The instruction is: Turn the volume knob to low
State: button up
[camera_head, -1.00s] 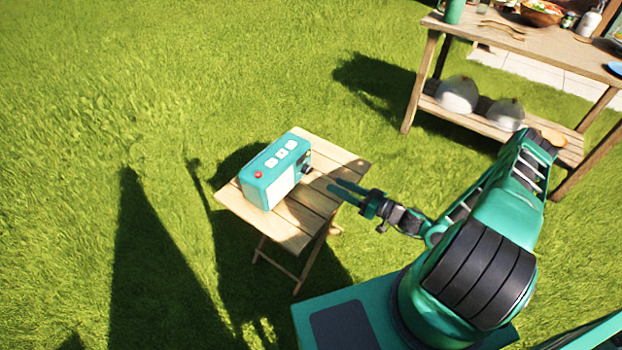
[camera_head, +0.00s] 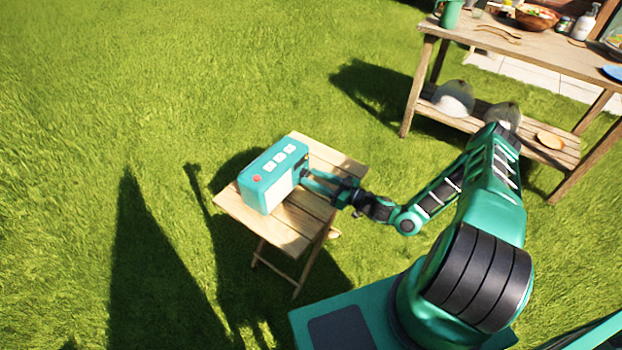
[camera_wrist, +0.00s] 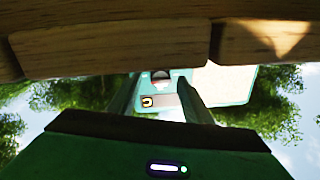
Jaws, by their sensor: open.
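A teal radio (camera_head: 270,178) with a red button, several white buttons and a pale front panel stands on a small wooden folding table (camera_head: 289,232). My gripper (camera_head: 309,178) reaches in from the right, with its fingertips at the radio's right end, where they cover most of the knob. In the wrist view the radio (camera_wrist: 228,84) appears upside down beneath the table slats. There the volume knob (camera_wrist: 160,76) lies between the fingertips of my open gripper (camera_wrist: 158,79). I cannot tell whether the fingers touch it, and the knob's setting is too small to read.
A larger wooden table (camera_head: 540,48) with a bowl (camera_head: 537,18), bottles and utensils stands at the upper right, with rounded objects on its lower shelf. Open grass (camera_head: 110,90) lies left of and behind the small table.

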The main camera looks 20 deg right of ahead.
jog(key=shift+w+a, duration=0.25)
jog(key=shift+c, duration=0.7)
jog(key=c, duration=0.9)
jog(key=shift+m, duration=0.7)
jog(key=shift+d, duration=0.1)
jog(key=o, duration=1)
jog(key=shift+o, duration=0.2)
jog(key=shift+s, duration=0.15)
jog(key=v, duration=1)
jog(key=shift+s+d+f, duration=0.15)
jog(key=shift+d, duration=0.15)
